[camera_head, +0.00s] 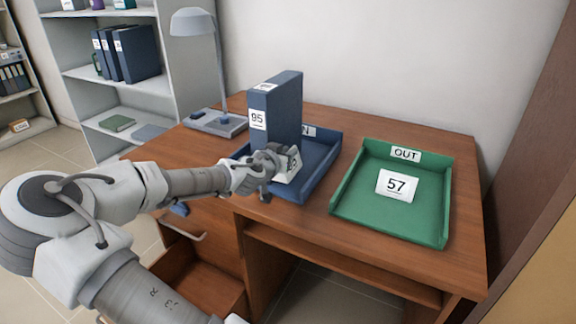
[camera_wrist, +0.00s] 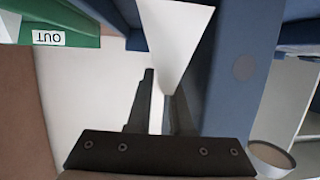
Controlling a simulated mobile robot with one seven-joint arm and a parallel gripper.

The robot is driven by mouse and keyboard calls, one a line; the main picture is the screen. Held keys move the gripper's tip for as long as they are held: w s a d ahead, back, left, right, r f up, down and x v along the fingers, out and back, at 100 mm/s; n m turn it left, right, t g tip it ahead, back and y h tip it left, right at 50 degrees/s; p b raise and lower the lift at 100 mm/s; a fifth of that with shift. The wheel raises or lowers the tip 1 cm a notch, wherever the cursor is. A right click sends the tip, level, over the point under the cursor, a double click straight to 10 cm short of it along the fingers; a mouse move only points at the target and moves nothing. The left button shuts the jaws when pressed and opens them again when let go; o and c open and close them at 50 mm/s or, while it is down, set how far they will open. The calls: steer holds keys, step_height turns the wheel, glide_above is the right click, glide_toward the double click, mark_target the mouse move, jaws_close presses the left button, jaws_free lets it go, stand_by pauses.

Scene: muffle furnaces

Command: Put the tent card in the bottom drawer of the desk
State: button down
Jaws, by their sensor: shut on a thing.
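A white tent card (camera_head: 289,168) stands at the front of the blue IN tray (camera_head: 318,180), by the blue binder marked 95 (camera_head: 288,105). My gripper (camera_head: 272,160) is shut on the card, which is partly hidden by the fingers. In the wrist view the white card (camera_wrist: 175,35) rises between the fingers (camera_wrist: 163,95), beside the blue binder (camera_wrist: 240,60). The bottom drawer (camera_head: 200,285) of the wooden desk (camera_head: 320,225) is pulled open at lower left, and its visible inside looks empty. My arm hides part of it.
A green OUT tray (camera_head: 365,205) holds a white card marked 57 (camera_head: 397,185). A grey desk lamp (camera_head: 215,122) stands at the back left. The upper drawer's handle (camera_head: 183,230) is above the open drawer. Shelves (camera_head: 110,80) stand behind left.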

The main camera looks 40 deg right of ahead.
mark_target(296, 164)
step_height(296, 164, down, 4)
steer(key=shift+d+r+b, duration=0.1)
steer(key=shift+r+b, duration=0.1)
steer(key=shift+b, duration=0.7)
steer(key=c, duration=1)
jaws_free()
